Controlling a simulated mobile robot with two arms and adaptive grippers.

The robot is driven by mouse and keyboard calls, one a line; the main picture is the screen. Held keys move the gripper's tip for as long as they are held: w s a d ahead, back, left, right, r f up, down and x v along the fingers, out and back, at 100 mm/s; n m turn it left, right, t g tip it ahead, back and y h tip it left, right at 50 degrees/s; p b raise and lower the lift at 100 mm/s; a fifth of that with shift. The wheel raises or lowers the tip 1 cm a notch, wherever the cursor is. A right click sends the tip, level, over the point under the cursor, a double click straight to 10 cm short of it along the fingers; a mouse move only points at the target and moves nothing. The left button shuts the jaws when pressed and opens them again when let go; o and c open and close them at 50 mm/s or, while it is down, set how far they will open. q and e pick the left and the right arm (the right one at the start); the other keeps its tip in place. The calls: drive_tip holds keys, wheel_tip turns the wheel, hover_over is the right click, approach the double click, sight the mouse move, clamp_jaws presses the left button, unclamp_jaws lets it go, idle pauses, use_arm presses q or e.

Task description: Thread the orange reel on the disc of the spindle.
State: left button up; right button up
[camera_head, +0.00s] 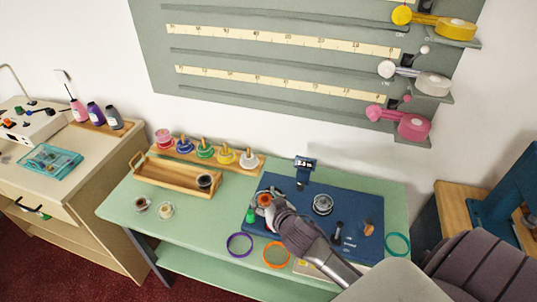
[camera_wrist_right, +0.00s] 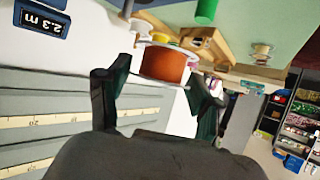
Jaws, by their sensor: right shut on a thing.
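My right gripper (camera_head: 264,204) is shut on the orange reel (camera_head: 264,199) above the left part of the blue mat. In the right wrist view the orange reel (camera_wrist_right: 164,66), with pale flanges, sits between the two dark fingers of the gripper (camera_wrist_right: 155,92). A silver round piece with a raised middle (camera_head: 322,204), which looks like the spindle with its disc, stands on the mat to the right of the reel, apart from it. My left gripper is not in view.
A wooden tray (camera_head: 178,181) and a rack of coloured reels (camera_head: 205,150) stand to the left. Purple (camera_head: 239,245), orange (camera_head: 276,254) and teal (camera_head: 397,244) rings lie near the front.

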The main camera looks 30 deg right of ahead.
use_arm(q)
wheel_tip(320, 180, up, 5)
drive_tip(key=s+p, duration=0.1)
drive_tip(key=p, duration=0.2)
use_arm(e)
drive_tip(key=w+d+r+m+h, duration=0.2)
drive_tip(key=w+d+r, duration=0.1)
drive_tip(key=w+d, duration=0.5)
use_arm(q)
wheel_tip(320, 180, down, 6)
drive_tip(key=b, duration=0.5)
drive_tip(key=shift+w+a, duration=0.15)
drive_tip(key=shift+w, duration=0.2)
use_arm(e)
drive_tip(key=shift+w+a+f, duration=0.1)
drive_tip(key=shift+a+f, duration=0.05)
drive_tip(key=shift+f, duration=3.1)
use_arm(q)
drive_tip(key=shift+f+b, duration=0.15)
drive_tip(key=shift+b, duration=0.25)
use_arm(e)
drive_tip(key=shift+f, duration=0.15)
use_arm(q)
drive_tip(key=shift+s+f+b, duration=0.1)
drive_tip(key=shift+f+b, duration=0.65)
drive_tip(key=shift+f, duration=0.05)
use_arm(e)
drive_tip(key=shift+f, duration=1)
drive_tip(key=shift+f, duration=0.1)
